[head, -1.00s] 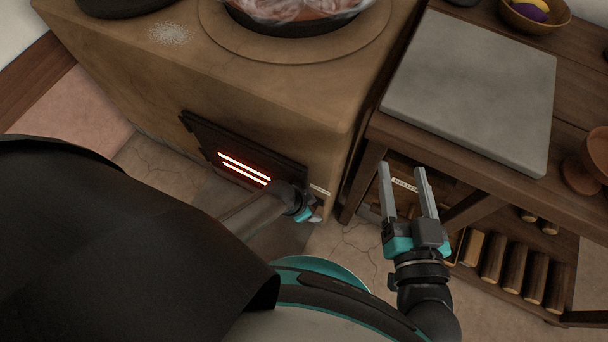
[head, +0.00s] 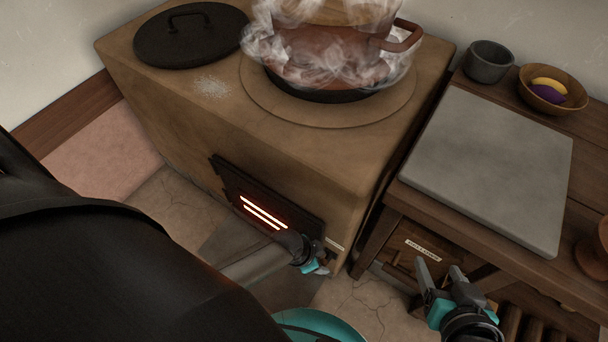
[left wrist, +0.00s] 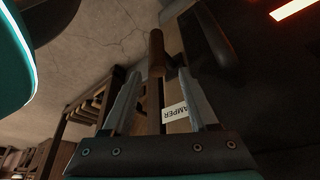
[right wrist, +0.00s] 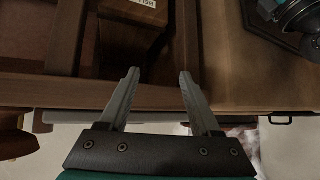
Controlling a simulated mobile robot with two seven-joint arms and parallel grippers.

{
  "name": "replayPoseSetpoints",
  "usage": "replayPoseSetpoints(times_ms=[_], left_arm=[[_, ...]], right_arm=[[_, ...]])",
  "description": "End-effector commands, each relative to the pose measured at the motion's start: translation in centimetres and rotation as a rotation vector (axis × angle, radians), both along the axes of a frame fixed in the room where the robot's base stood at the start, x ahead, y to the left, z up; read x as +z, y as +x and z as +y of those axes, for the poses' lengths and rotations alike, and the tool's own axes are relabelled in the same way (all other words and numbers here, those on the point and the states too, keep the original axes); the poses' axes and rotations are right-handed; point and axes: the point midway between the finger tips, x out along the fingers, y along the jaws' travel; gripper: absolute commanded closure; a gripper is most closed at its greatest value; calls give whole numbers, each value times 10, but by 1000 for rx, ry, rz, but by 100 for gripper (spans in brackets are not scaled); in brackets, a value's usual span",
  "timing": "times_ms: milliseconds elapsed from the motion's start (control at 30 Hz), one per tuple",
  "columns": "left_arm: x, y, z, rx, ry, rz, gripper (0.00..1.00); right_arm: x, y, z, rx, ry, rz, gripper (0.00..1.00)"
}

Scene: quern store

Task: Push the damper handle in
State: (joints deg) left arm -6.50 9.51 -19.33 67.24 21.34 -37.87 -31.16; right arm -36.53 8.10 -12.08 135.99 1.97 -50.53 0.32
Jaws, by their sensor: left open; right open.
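In the head view my left gripper (head: 316,268) is low at the stove's front right corner, beside the glowing fire door (head: 265,200), and largely hides the handle. My right gripper (head: 438,268) is open and empty in front of the bench.
A steaming pot (head: 330,50) stands on the stove (head: 180,115), with a black lid (head: 190,35) at its back left. Right of it, the wooden bench holds a grey slab (head: 490,165); a BELLOWS label (head: 423,249) is below. Bare floor (head: 365,310) lies between the grippers.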

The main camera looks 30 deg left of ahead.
Motion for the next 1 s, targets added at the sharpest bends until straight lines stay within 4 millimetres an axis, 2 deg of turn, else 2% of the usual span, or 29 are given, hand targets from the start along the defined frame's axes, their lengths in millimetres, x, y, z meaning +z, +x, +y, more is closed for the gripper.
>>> replayPoseSetpoints(times_ms=[367, 667, 1000], left_arm=[[19, -6, 5, 0, 0, 0, 40], [33, -10, 8, 1, -1, -1, 40], [59, -18, 14, 0, 0, -1, 40]], right_arm=[[3, -21, -30, -38, -99, 210, 36], [10, -46, -54, -78, -167, 387, 36], [-32, -45, -53, -72, -179, 453, 36]])
